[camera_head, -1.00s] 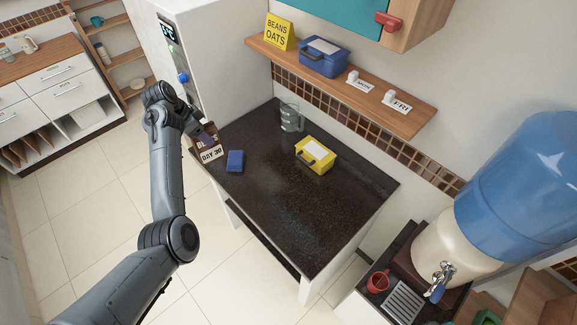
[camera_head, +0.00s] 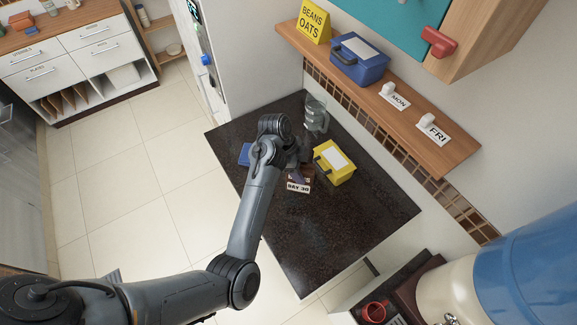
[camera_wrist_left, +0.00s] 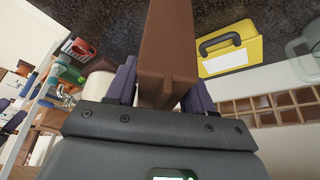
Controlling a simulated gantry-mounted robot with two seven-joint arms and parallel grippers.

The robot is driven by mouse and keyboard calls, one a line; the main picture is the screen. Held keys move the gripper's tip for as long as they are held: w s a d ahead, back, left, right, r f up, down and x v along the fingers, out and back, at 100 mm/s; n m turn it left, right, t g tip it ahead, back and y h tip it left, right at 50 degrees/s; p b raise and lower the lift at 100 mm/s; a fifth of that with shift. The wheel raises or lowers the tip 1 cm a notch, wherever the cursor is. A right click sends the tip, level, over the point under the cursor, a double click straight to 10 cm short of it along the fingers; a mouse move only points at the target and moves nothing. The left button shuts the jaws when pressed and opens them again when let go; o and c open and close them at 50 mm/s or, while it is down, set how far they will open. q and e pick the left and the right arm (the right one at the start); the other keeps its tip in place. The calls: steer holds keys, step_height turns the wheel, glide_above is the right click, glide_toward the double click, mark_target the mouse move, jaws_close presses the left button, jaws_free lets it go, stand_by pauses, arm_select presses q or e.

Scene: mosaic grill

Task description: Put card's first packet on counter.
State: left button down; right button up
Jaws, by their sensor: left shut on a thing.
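A yellow folded card (camera_head: 314,22) on the wall shelf reads BEANS and OATS. My left gripper (camera_head: 297,170) is over the dark counter (camera_head: 345,225) and shut on a brown packet. The packet (camera_head: 298,187) has a white label reading DAY 30; the name above it is not readable. In the left wrist view the brown packet (camera_wrist_left: 165,50) stands between the purple fingers of the gripper (camera_wrist_left: 158,85), with the counter (camera_wrist_left: 110,18) beyond it. I cannot tell whether the packet touches the counter. My right gripper is not in view.
A yellow box (camera_head: 335,162) stands just right of the packet. A glass jug (camera_head: 315,115) is behind, and a blue item (camera_head: 244,154) lies left, partly hidden by my arm. The shelf (camera_head: 378,97) holds a blue box (camera_head: 359,58). The counter's front right is clear.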

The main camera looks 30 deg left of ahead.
arm_select(q)
steer(key=s+a+f+p, duration=0.2)
steer(key=a+f, duration=0.8)
steer(key=shift+a+f+p, duration=0.15)
steer(key=shift+p, duration=0.2)
steer(key=shift+s+f, duration=0.1)
steer(key=shift+f, duration=0.05)
steer(key=shift+c, duration=2.1)
jaws_free()
